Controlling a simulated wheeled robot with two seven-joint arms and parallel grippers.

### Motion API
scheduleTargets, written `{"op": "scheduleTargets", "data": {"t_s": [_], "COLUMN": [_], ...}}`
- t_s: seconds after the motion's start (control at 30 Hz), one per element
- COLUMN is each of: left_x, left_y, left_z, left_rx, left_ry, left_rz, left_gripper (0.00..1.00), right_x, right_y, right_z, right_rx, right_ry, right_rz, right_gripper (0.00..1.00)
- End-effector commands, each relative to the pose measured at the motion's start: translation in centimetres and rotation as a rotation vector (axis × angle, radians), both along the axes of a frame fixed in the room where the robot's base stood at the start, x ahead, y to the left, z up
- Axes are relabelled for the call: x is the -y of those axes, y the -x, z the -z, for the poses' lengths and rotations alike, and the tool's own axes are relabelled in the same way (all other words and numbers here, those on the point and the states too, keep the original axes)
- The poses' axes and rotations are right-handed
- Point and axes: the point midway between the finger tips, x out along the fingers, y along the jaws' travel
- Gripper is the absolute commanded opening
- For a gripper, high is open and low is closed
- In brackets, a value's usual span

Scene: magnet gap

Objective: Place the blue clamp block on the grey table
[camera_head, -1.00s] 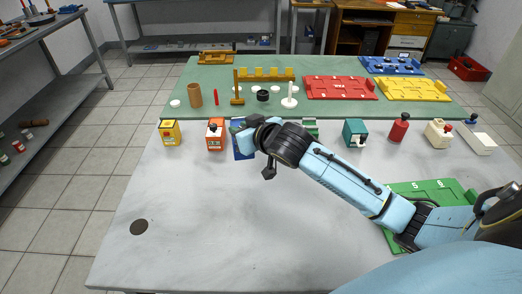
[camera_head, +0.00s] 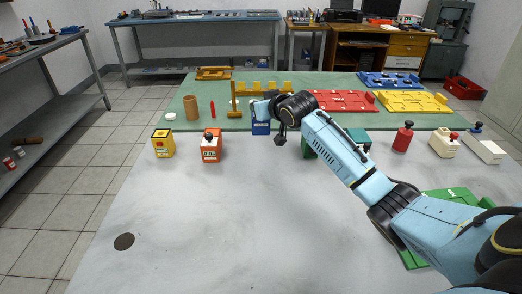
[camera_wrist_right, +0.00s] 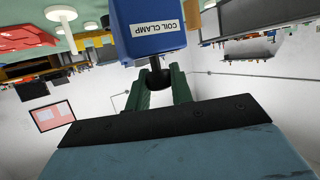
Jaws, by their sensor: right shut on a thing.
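The blue clamp block (camera_head: 261,127), labelled COIL CLAMP in the right wrist view (camera_wrist_right: 152,42), hangs from my right gripper (camera_wrist_right: 157,84). The two fingers are shut on the dark knob at one end of the block. In the head view my right gripper (camera_head: 262,109) is above the block, partly hidden by its own wrist. The block appears at the boundary between the grey table (camera_head: 210,220) and the green surface (camera_head: 190,133) behind; its height is hard to tell. My left gripper is not in view.
A yellow block (camera_head: 162,144) and an orange block (camera_head: 211,146) stand to the left on the grey table. A green block (camera_head: 309,148), a teal block (camera_head: 359,138) and a red bottle-shaped piece (camera_head: 403,138) stand to the right. The table's front middle is clear.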

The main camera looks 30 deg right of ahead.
Motion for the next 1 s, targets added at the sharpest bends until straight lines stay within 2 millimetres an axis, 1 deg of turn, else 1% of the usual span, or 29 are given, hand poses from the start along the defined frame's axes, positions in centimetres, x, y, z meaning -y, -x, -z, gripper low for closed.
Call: {"op": "scheduleTargets", "data": {"t_s": [0.07, 0.13, 0.2, 0.33, 0.57, 0.7, 0.8, 0.9, 1.0], "left_x": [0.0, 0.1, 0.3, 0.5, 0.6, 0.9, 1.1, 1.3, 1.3], "left_y": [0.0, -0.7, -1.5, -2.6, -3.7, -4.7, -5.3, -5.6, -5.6], "left_z": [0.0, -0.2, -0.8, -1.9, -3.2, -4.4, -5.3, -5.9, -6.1], "left_rx": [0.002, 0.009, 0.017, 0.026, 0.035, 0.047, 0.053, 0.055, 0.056], "left_ry": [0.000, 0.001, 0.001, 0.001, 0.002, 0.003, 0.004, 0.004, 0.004], "left_rz": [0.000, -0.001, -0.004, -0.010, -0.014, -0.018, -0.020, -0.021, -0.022], "left_gripper": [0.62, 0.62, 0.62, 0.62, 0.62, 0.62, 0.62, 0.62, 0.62], "right_x": [0.0, 0.1, 0.0, 0.1, 0.1, 0.1, 0.1, 0.1, 0.0], "right_y": [0.1, 0.1, 0.1, 0.1, 0.1, 0.1, 0.1, 0.1, 0.1], "right_z": [0.6, 1.8, 3.1, 5.0, 6.5, 8.5, 9.5, 10.1, 10.1], "right_rx": [-0.001, -0.003, -0.003, -0.003, 0.000, -0.002, -0.001, -0.001, 0.001], "right_ry": [-0.002, -0.001, -0.001, 0.000, 0.001, 0.000, -0.001, -0.001, -0.001], "right_rz": [0.015, 0.021, 0.021, 0.021, 0.020, 0.021, 0.020, 0.020, 0.020], "right_gripper": [0.00, 0.00, 0.00, 0.00, 0.00, 0.00, 0.00, 0.00, 0.00]}}
